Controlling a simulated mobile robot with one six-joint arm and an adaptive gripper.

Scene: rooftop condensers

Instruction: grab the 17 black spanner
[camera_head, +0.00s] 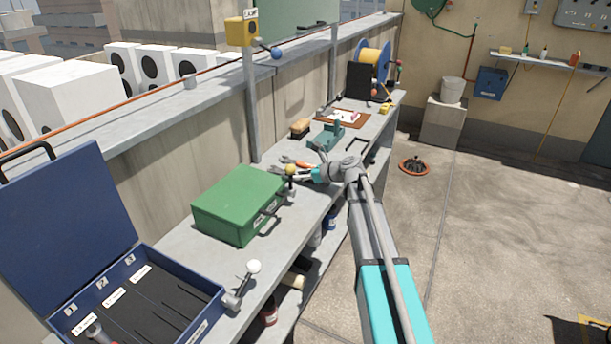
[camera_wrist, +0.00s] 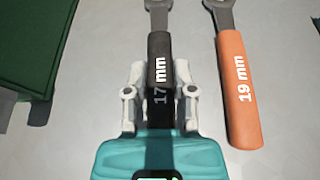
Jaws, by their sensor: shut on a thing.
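The black spanner (camera_wrist: 158,48) shows in the wrist view, its handle marked "17 mm" and its metal head pointing up the picture. My gripper (camera_wrist: 158,80) is shut on its black handle, one finger on each side. The lower end of the handle is hidden between the fingers and the teal palm. In the head view my gripper (camera_head: 312,174) is over the workbench, beside the green box; the black spanner is too small to make out there.
An orange-handled spanner (camera_wrist: 238,85) marked "19 mm" lies just right of the black one. A green box (camera_head: 238,205) stands close on the left. An open blue case (camera_head: 140,300) is at the near end of the bench. A green vise (camera_head: 325,137) stands farther along.

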